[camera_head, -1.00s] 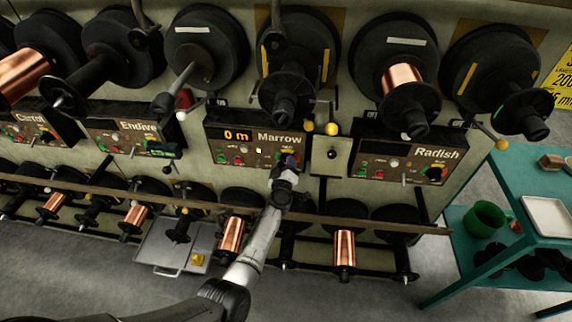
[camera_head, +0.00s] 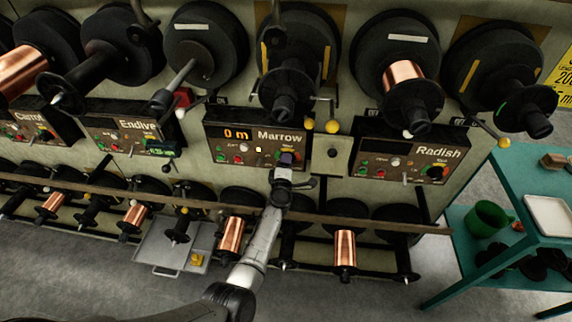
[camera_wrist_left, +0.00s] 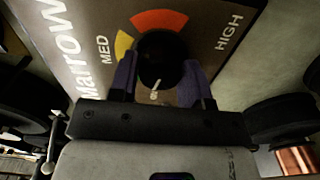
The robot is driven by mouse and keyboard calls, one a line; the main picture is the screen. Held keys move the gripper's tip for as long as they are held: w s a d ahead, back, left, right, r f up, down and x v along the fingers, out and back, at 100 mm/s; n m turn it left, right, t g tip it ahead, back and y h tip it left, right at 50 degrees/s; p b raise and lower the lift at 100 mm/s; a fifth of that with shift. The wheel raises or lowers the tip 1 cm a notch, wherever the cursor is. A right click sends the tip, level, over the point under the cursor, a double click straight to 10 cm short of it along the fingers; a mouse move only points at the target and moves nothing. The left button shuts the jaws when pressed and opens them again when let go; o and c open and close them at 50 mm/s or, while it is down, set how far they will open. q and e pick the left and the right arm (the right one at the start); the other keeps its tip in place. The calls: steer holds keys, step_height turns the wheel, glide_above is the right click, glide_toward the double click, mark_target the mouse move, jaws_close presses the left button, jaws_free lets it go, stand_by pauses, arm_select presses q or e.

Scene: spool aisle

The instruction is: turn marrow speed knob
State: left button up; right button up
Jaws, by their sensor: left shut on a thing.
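The Marrow panel (camera_head: 240,149) is in the middle of the head view, with a display reading "0 m". In the left wrist view the Marrow speed knob (camera_wrist_left: 160,55) is round and black with a white pointer mark facing down toward my palm. A yellow and orange-red arc with MED and HIGH labels runs around it. My left gripper (camera_head: 287,160) is at the panel's right end and hides the knob in the head view. Its purple fingers (camera_wrist_left: 160,80) are shut on the knob, one on each side. My right gripper is not in view.
The Endive panel (camera_head: 130,138) is to the left and the Radish panel (camera_head: 410,162) to the right. Large black spools (camera_head: 298,60) overhang the panels. A rail (camera_head: 340,219) and lower spools lie below. A teal table (camera_head: 520,185) stands at the right.

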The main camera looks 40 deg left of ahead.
arm_select(q)
steer(key=shift+n, duration=0.4)
steer(key=o, duration=0.9)
steer(key=shift+s, duration=0.1)
steer(key=shift+p+v, duration=2.95)
steer(key=shift+v, duration=3.9)
steer(key=shift+d, duration=0.1)
